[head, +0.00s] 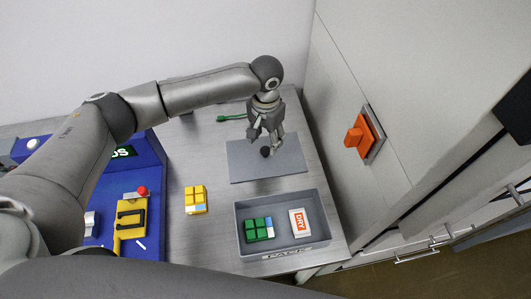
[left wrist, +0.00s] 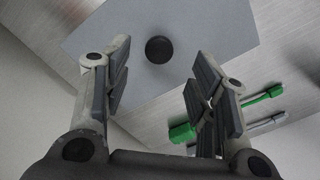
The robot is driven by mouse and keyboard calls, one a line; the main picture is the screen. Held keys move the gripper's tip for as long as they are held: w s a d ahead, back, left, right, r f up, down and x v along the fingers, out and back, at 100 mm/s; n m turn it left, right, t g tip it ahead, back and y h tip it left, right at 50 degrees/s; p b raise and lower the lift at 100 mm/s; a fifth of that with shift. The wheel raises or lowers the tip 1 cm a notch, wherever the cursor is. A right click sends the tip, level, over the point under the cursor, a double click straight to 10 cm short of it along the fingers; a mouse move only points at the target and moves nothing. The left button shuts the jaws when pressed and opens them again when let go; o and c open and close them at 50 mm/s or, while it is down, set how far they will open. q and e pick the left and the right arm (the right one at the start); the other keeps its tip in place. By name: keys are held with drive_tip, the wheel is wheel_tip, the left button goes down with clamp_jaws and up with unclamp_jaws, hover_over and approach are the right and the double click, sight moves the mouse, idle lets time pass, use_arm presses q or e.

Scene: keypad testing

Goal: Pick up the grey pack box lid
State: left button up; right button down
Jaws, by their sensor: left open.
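The grey pack box lid (head: 240,160) is a flat grey sheet lying on the table, with a small dark round knob (head: 265,152) on top. My left gripper (head: 266,140) is over the lid, close to the knob, with its fingers pointing down. In the left wrist view the lid (left wrist: 100,45) fills the upper middle, and its knob (left wrist: 158,49) shows between and beyond the open fingertips of the left gripper (left wrist: 162,85). The fingers are empty. My right gripper is not in view.
An open grey box (head: 242,208) in front of the lid holds a green keypad (head: 258,230) and a white-and-orange packet (head: 300,222). A yellow keypad (head: 195,200) lies left of it. A green-tipped tool (head: 230,118) lies behind the lid. An orange switch (head: 358,137) is on the right wall.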

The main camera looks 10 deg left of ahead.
sight(265, 149)
use_arm(q)
drive_tip(key=f, duration=0.2)
drive_tip(key=f+p, duration=0.1)
drive_tip(key=f, duration=0.1)
drive_tip(key=shift+s+f, duration=0.1)
drive_tip(key=shift+s, duration=0.15)
drive_tip(key=shift+f, duration=0.6)
drive_tip(key=shift+c, duration=0.7)
drive_tip(key=c, duration=1)
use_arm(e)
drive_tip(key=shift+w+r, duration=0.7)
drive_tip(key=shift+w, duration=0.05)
